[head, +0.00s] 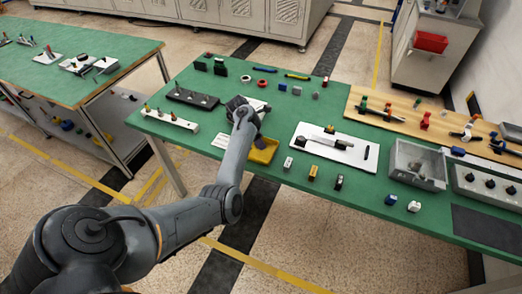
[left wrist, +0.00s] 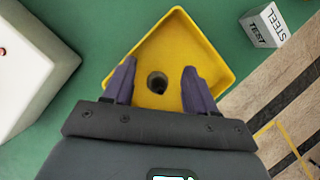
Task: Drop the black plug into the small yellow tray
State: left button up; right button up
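The small yellow tray (head: 265,153) sits on the green table, partly hidden by my left arm in the head view. In the left wrist view the tray (left wrist: 178,28) lies right below my left gripper (left wrist: 158,85). The black plug (left wrist: 157,82) shows inside the tray's outline, between the two fingers, and looks to be on the tray floor. The fingers are wide apart with a gap on each side of the plug. In the head view my left gripper (head: 259,141) is over the tray and the plug is hidden. My right gripper is not seen.
A white board (head: 335,148) with a tool lies to the right. A grey bin (head: 418,165) is farther right.

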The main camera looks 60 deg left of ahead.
pick_arm(q)
jog(key=p+v, duration=0.3)
jog(key=v, duration=0.7)
jog(key=shift+r, duration=0.4)
jog(key=shift+s, duration=0.15)
